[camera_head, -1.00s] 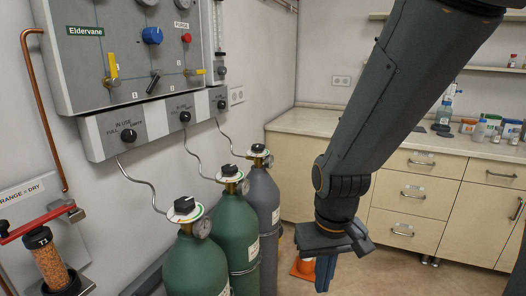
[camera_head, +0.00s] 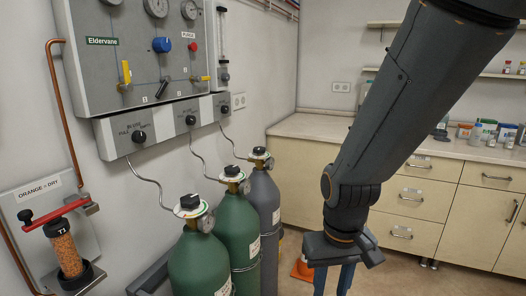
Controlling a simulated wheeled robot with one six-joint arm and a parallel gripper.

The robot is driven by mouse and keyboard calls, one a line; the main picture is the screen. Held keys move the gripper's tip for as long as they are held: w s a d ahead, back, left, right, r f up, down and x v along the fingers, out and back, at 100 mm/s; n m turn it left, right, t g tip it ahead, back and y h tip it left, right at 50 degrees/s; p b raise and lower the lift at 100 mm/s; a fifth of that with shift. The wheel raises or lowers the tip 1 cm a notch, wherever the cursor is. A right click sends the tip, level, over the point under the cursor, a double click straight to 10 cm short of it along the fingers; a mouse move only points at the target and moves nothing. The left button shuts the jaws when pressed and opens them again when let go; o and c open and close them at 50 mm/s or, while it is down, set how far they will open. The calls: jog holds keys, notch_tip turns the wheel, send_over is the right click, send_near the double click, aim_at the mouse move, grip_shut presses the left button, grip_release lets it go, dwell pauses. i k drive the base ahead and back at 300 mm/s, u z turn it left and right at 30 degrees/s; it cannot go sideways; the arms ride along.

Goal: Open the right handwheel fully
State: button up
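Three gas cylinders stand in a row along the left wall, each with a black handwheel on top. The right handwheel (camera_head: 258,151) sits on the grey cylinder (camera_head: 264,205) at the back. The middle handwheel (camera_head: 232,171) and the left handwheel (camera_head: 189,201) sit on green cylinders. How far each wheel is turned cannot be told. My gripper (camera_head: 334,282) points down, to the right of the grey cylinder and apart from it. Its two blue fingers are spread with nothing seen between them; their tips are near or past the bottom edge.
A gas panel (camera_head: 146,50) hangs above the cylinders, with thin pipes running down to them. An orange cone (camera_head: 302,270) stands on the floor behind my gripper. A beige counter (camera_head: 320,128) with drawers lines the back wall. A drying tube (camera_head: 66,252) is at lower left.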

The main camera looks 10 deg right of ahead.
aim_at(260, 150)
jog(key=u, duration=0.05)
jog(key=k, duration=1.1)
jog(key=z, duration=0.6)
jog(key=i, duration=0.6)
jog(key=z, duration=0.6)
jog(key=i, duration=0.6)
jog(key=u, duration=0.65)
jog(key=i, duration=1.05)
jog(key=u, duration=0.2)
